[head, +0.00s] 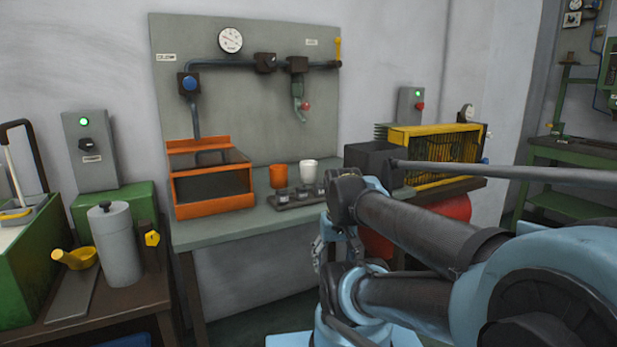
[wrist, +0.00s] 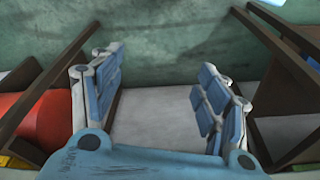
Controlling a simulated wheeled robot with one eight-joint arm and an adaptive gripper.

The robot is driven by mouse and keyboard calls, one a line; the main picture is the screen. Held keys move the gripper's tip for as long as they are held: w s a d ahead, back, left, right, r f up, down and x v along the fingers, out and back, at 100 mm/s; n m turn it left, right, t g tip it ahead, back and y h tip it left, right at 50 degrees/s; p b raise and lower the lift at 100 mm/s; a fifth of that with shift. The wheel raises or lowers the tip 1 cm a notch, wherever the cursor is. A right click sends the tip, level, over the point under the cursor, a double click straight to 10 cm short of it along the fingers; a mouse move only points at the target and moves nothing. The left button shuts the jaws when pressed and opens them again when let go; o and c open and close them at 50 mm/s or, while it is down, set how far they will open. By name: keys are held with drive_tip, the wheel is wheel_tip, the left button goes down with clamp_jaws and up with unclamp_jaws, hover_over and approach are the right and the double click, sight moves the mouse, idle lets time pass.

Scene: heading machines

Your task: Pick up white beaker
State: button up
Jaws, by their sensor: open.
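The white beaker (head: 308,170) stands upright on the green-grey workbench (head: 215,231), toward its right side in the head view. An orange beaker (head: 277,175) stands close to its left. My gripper (head: 322,257) hangs in front of the bench, below and to the right of the white beaker. In the wrist view my gripper (wrist: 165,88) has its two padded fingers spread wide with nothing between them. The white beaker does not show in the wrist view.
A dark tray (head: 285,202) with several small pieces lies in front of the beakers. An orange box (head: 213,190) stands left of them. A black and yellow machine (head: 432,145) is on the right. The bench front is clear.

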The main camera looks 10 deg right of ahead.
drive_tip(key=w+r+m, duration=0.6)
drive_tip(key=w+r, duration=0.5)
drive_tip(key=r, duration=0.1)
wheel_tip(320, 180, up, 15)
drive_tip(key=m+y, duration=0.3)
drive_tip(key=m, duration=1.4)
hover_over(306, 173)
drive_tip(key=w+d, duration=0.2)
drive_tip(key=d, duration=0.2)
drive_tip(key=shift+g, duration=0.4)
drive_tip(key=x, duration=1.6)
drive_tip(key=shift+s+d+f, duration=0.15)
drive_tip(key=shift+d+f, duration=0.15)
drive_tip(key=shift+d, duration=0.05)
drive_tip(key=c, duration=1.2)
